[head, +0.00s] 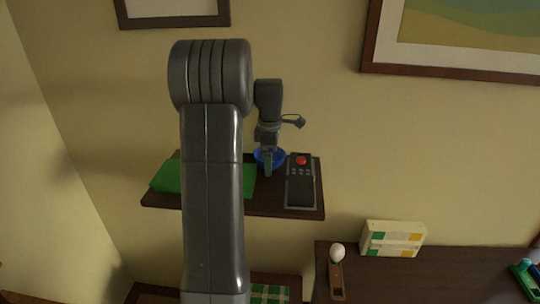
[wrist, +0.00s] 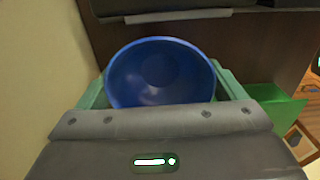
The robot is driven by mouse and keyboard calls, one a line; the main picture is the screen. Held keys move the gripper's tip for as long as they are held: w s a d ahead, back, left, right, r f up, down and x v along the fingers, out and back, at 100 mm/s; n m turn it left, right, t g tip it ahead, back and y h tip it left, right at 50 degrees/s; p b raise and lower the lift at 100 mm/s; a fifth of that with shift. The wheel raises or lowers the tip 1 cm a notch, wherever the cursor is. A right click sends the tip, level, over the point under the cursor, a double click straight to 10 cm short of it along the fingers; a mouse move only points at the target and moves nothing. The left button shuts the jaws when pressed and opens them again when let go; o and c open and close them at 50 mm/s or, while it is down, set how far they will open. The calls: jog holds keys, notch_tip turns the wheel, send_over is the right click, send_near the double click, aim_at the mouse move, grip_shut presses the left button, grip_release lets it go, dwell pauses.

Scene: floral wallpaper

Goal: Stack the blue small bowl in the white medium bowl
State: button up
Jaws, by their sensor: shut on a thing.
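The blue small bowl (head: 279,157) is at the dark wall shelf, between a green item and a black device. In the wrist view the blue bowl (wrist: 160,75) fills the space in front of my gripper, its hollow facing the camera. My gripper (head: 268,166) points down at the bowl and is shut on it; a finger covers part of the bowl in the head view. I cannot tell whether the bowl touches the shelf. I see no white medium bowl in either view; my arm hides part of the scene.
The dark shelf (head: 232,204) carries a flat green item (head: 170,178), also in the wrist view (wrist: 277,108), and a black device with a red button (head: 300,182). Below right, a dark table (head: 435,283) holds a cream box (head: 392,239) and a white ball on a wooden piece (head: 337,272).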

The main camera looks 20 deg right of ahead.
jog(key=shift+f, duration=0.2)
jog(key=o, duration=0.8)
jog(key=shift+c, duration=0.2)
jog(key=shift+r, duration=0.1)
